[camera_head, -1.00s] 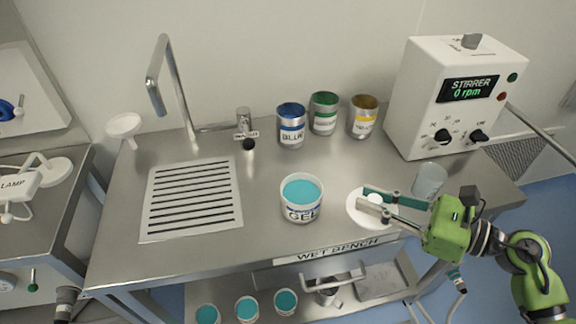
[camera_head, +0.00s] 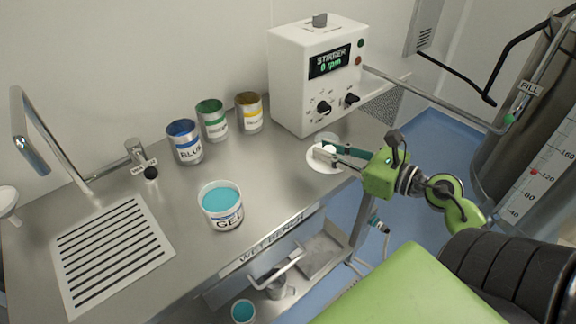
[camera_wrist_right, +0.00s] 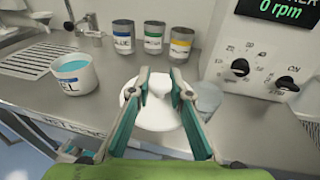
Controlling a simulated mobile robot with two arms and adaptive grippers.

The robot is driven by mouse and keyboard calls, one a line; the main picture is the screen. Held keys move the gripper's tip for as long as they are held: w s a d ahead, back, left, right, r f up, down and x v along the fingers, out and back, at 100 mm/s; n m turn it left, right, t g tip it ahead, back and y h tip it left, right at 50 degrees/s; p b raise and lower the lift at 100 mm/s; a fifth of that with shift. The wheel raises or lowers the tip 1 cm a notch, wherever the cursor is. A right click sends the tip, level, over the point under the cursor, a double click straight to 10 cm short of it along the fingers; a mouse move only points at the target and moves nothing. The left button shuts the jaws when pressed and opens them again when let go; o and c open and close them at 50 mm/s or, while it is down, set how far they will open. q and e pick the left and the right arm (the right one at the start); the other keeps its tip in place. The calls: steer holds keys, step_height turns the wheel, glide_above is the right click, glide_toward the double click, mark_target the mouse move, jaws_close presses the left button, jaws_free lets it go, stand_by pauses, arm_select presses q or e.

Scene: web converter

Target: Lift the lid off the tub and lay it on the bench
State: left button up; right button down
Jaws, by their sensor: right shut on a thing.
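The tub (camera_head: 222,207), white with a GEL label, stands open on the bench (camera_head: 185,265), and its turquoise contents show. In the right wrist view the tub (camera_wrist_right: 74,77) is at the left. The round white lid (camera_head: 326,166) is off the tub, to its right near the bench's front edge. My right gripper (camera_head: 325,151) is shut on the lid's knob. In the right wrist view the lid (camera_wrist_right: 156,115) lies flat between the fingers, at or just above the bench top; I cannot tell if it touches. My left gripper is not in view.
A clear beaker (camera_wrist_right: 208,97) stands close beside the lid. The stirrer box (camera_head: 310,85) stands behind it. Blue (camera_head: 184,142), green (camera_head: 212,121) and yellow (camera_head: 249,112) labelled cans stand at the back. A drain grille (camera_head: 113,250) is at the left. Bench between tub and lid is clear.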

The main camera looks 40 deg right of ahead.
steer(key=x, duration=0.2)
steer(key=p+x, duration=0.1)
steer(key=x, duration=0.1)
steer(key=shift+s+a+f, duration=0.1)
steer(key=shift+f, duration=0.3)
glide_above(294, 177)
steer(key=f, duration=0.3)
steer(key=s+f, duration=0.1)
steer(key=f, duration=0.1)
steer(key=shift+f, duration=0.15)
steer(key=shift+w+f, duration=0.4)
steer(key=shift+f, duration=0.1)
step_height(294, 177, down, 3)
steer(key=shift+w+a+f, duration=0.1)
steer(key=shift+w+f, duration=0.05)
steer(key=shift+f, duration=0.05)
steer(key=shift+f+b, duration=0.2)
steer(key=shift+b, duration=0.1)
steer(key=c, duration=1.9)
jaws_free()
steer(key=shift+r, duration=0.15)
